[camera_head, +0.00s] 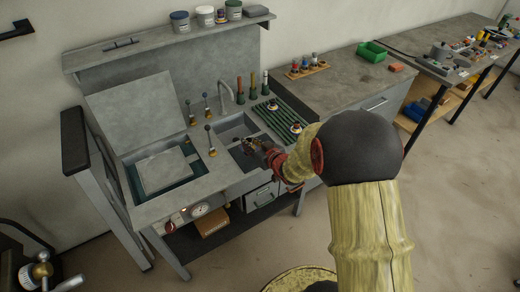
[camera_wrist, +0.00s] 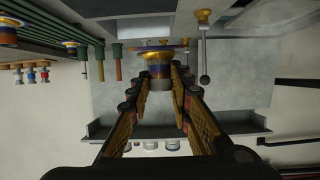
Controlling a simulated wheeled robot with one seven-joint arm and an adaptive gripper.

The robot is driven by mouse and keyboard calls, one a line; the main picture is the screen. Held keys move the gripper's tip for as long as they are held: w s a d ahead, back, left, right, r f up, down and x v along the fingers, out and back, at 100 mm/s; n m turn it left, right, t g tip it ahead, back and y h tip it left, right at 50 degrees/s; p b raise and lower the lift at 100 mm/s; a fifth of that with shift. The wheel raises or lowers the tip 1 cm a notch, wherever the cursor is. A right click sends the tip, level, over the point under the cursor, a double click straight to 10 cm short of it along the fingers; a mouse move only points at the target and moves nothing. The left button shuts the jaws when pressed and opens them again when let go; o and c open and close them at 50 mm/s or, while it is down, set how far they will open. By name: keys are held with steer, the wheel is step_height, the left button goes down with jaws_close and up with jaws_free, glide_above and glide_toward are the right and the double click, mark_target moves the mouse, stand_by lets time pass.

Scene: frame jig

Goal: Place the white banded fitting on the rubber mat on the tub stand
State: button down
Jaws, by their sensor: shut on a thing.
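My gripper (camera_head: 256,147) is above the small sink basin (camera_head: 238,130) of the grey stand. In the wrist view my gripper (camera_wrist: 164,74) is shut on a banded fitting (camera_wrist: 159,58) with gold, dark blue and pale grey parts. The fitting hangs clear between the fingertips. I cannot make out a clearly white body on it. A green ribbed mat (camera_head: 277,116) lies right of the sink, with two banded fittings on it (camera_head: 272,104) (camera_head: 296,128). The mat also shows at the upper left of the wrist view (camera_wrist: 50,31).
Several upright handles (camera_head: 252,84) stand behind the mat, and a tap (camera_head: 225,90) rises behind the sink. Knobbed levers (camera_head: 210,140) stand left of it. A lidded tub (camera_head: 163,171) is further left. The right bench holds a fitting rack (camera_head: 307,67) and green bin (camera_head: 371,52).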

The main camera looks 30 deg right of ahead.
steer(key=w+d+f, duration=0.1)
steer(key=w+d+f+b, duration=0.1)
steer(key=d, duration=0.1)
steer(key=shift+w, duration=0.35)
steer(key=w+d+f, duration=0.1)
steer(key=w+d+f+b, duration=0.1)
steer(key=f, duration=0.1)
steer(key=w+d+f+b, duration=0.1)
steer(key=f, duration=0.1)
steer(key=shift+f, duration=0.15)
steer(key=shift+w+d+f+b, duration=0.15)
steer(key=shift+f+b, duration=0.7)
steer(key=shift+f, duration=0.8)
steer(key=shift+f, duration=0.2)
steer(key=c, duration=1.6)
jaws_free()
